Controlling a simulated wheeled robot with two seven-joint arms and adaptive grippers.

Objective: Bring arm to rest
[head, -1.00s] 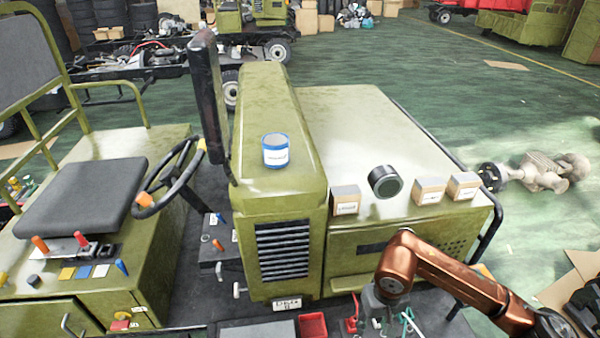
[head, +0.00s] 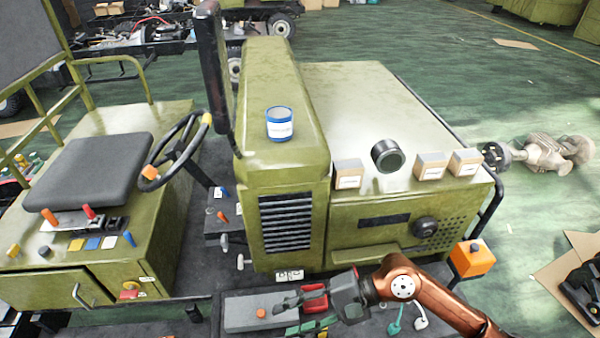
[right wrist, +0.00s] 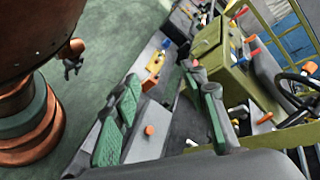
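My right arm, copper coloured, comes in from the lower right in the head view. Its gripper (head: 287,319) is over the dark bench at the bottom, close to a grey panel with an orange knob (head: 261,313). In the right wrist view the two green-padded fingers of this gripper (right wrist: 160,78) are spread apart, with nothing between the pads. The orange knob and grey panel show below them. A small dark claw on a copper link (right wrist: 72,62) at the left looks like my left gripper; it is too small to tell its opening.
A green vehicle body (head: 350,110) carries a blue-banded can (head: 279,124), a dark round part (head: 387,156) and small boxes (head: 348,174). A red tray (head: 314,301) lies beside my right gripper. An orange box (head: 472,259) is at the right corner. Green floor at the right is partly clear.

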